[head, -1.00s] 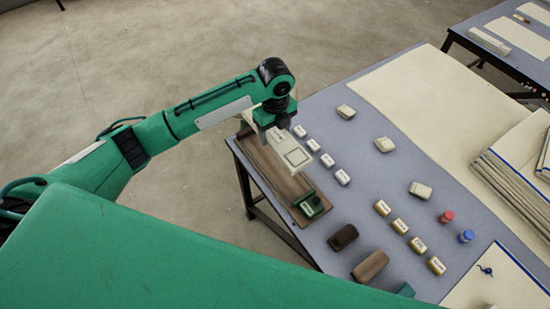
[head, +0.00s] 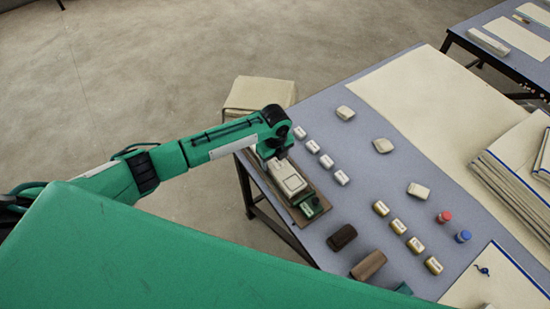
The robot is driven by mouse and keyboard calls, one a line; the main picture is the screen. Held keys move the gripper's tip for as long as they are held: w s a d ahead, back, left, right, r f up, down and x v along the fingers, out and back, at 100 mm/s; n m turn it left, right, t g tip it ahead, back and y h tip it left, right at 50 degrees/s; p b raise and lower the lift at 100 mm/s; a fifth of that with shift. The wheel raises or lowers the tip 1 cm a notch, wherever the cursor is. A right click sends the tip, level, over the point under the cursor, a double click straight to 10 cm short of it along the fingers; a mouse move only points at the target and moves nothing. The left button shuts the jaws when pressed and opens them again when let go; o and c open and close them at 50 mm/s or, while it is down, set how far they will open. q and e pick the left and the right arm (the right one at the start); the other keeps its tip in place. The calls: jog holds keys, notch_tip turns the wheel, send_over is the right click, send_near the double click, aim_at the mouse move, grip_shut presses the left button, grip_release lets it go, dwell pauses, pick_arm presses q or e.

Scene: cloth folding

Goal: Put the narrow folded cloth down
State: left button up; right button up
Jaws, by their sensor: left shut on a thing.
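My left gripper (head: 279,156) reaches in from the left over the grey table. It is shut on a cream narrow folded cloth (head: 288,180), at the cloth's far end. The fingertips are mostly hidden by my own wrist. The cloth is low over a long brown board (head: 303,219) near the table's left edge, in line with it. I cannot tell whether it touches the board. A dark green block (head: 311,207) is on the board's near end, just beyond the cloth.
Small white blocks (head: 326,161) stand in a row right of the board. Yellow-banded blocks (head: 399,226), a dark brown block (head: 342,237) and red and blue jars (head: 444,217) are nearer. A large cream sheet (head: 430,95) covers the right side. A cream box (head: 260,95) is beyond the table's left edge.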

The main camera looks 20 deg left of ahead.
aim_at(275, 160)
pick_arm(q)
jog(key=shift+s+f, duration=0.1)
jog(key=shift+f, duration=0.15)
jog(key=o, duration=1)
jog(key=shift+f, duration=0.15)
jog(key=shift+o, duration=0.2)
jog(key=shift+f, duration=0.1)
jog(key=shift+s, duration=0.1)
jog(key=shift+s+f, duration=0.1)
notch_tip(275, 160, up, 13)
jog(key=b, duration=0.1)
jog(key=shift+w, duration=0.25)
